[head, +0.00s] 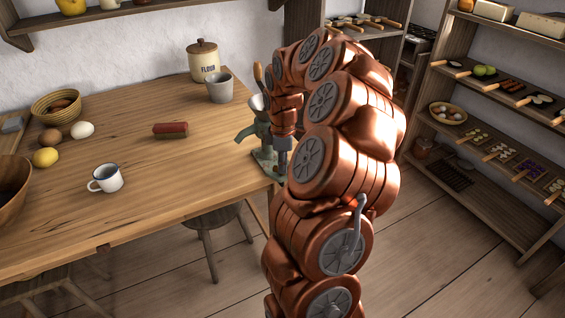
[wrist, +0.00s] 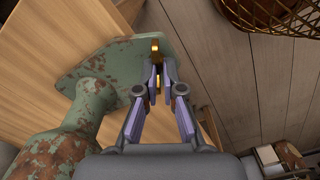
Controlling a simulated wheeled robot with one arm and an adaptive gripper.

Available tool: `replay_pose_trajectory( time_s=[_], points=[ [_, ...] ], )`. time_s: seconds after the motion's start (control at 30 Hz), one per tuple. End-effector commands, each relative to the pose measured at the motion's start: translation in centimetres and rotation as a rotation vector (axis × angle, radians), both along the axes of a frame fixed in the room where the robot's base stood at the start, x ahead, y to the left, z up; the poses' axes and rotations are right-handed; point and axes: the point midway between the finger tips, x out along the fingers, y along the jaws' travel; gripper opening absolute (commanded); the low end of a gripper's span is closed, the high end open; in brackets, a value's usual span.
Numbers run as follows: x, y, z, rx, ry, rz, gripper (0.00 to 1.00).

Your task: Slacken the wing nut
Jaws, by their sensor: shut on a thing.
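The brass wing nut (wrist: 155,48) shows in the wrist view at the edge of a green cast machine (wrist: 98,78) with chipped, rusty paint. My gripper (wrist: 158,72) is shut on the wing nut; brass shows between and just beyond its fingertips. In the head view the green machine (head: 265,158) stands at the right end of the table, partly hidden behind my arm. My gripper (head: 283,145) points down beside it there. The wing nut cannot be made out in the head view.
The wooden table (head: 190,205) holds a grey cup (head: 220,88), a flour jar (head: 204,62), a red-brown block (head: 170,130) and a white mug (head: 106,178). A stool (head: 212,222) stands under its edge.

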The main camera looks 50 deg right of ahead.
Motion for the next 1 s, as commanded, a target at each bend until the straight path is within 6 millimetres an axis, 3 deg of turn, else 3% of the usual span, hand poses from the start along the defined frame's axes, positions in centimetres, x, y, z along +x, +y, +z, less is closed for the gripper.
replay_pose_trajectory(
  time_s=[0.67, 0.7, 0.9, 1.0],
  points=[
    [-0.10, -0.09, -0.06, -0.001, 0.003, 0.067, 0.00],
    [-0.10, -0.09, -0.06, -0.001, 0.003, 0.067, 0.08],
    [-0.08, -0.08, -0.05, -0.001, 0.001, 0.067, 0.29],
    [-0.06, -0.07, -0.04, -0.001, 0.001, 0.067, 0.32]
  ],
)
